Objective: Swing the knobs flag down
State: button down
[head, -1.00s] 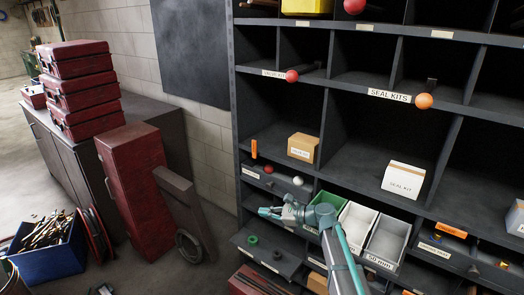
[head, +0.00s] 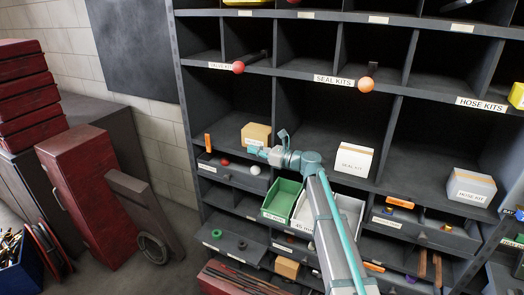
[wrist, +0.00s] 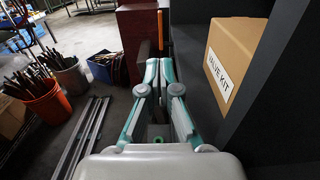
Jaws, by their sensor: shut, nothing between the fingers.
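An upright orange flag (head: 208,142) stands at the left edge of the shelf unit, above the drawer (head: 232,173) holding a red knob (head: 225,162) and a white knob (head: 255,170). The drawer's label is too small to read. In the wrist view the orange flag (wrist: 160,28) stands upright beyond my fingertips. My gripper (head: 262,153) is to the right of the flag, in front of the valve kit box (head: 257,132), apart from the flag. In the wrist view my gripper (wrist: 158,66) has its fingertips together and holds nothing.
The valve kit box (wrist: 233,58) is close on the right of my gripper in the wrist view. A green bin (head: 282,198) and white bins lie below my arm. Another orange flag (head: 399,201) lies flat farther right. Red cabinet (head: 85,180) stands left of the shelves.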

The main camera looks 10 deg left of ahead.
aim_at(209, 138)
jog(key=p+x, duration=0.4)
jog(key=x, duration=1.3)
jog(key=shift+a, duration=0.35)
jog(key=shift+a, duration=0.15)
